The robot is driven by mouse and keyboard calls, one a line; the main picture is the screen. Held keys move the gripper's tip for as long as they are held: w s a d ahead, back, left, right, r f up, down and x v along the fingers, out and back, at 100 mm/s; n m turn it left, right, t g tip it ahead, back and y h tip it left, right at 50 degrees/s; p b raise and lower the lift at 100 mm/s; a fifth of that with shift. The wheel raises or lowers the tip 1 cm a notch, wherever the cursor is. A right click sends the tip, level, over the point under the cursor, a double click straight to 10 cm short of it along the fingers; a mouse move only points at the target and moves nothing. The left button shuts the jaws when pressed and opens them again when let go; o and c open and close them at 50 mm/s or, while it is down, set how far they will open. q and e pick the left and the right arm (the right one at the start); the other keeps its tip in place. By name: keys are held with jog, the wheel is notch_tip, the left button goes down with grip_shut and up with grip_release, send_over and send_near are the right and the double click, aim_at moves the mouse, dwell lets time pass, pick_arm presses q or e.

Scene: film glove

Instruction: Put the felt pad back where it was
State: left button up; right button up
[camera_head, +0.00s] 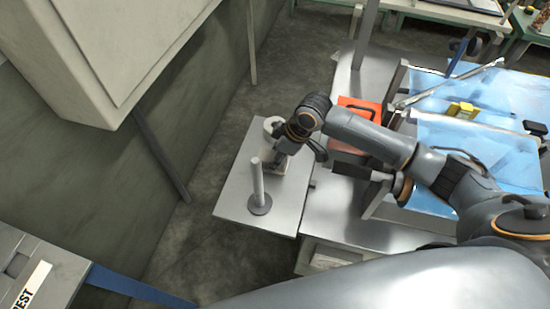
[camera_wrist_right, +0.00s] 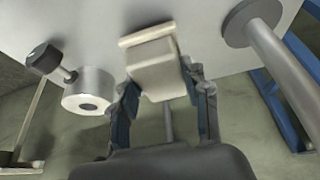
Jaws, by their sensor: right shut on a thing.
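My right gripper (camera_head: 278,160) reaches in over the small grey side table. In the right wrist view, my right gripper (camera_wrist_right: 163,100) has its two fingers on either side of a pale off-white block (camera_wrist_right: 155,68) with a wider strip along its far edge. I take this block for the felt pad. It is at the table surface; whether it rests on it or hangs just above is not clear. In the head view the arm and fingers hide most of it. My left gripper is not in view.
A grey post on a round base (camera_head: 259,204) stands close in front of the gripper. A pale cylinder (camera_head: 271,124) stands just behind it. The side table (camera_head: 233,195) has bare surface at left.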

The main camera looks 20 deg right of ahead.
jog(key=shift+f, duration=0.85)
jog(key=o, duration=1.1)
jog(key=shift+f, duration=0.15)
jog(key=v, duration=1.2)
jog(key=shift+r, duration=0.25)
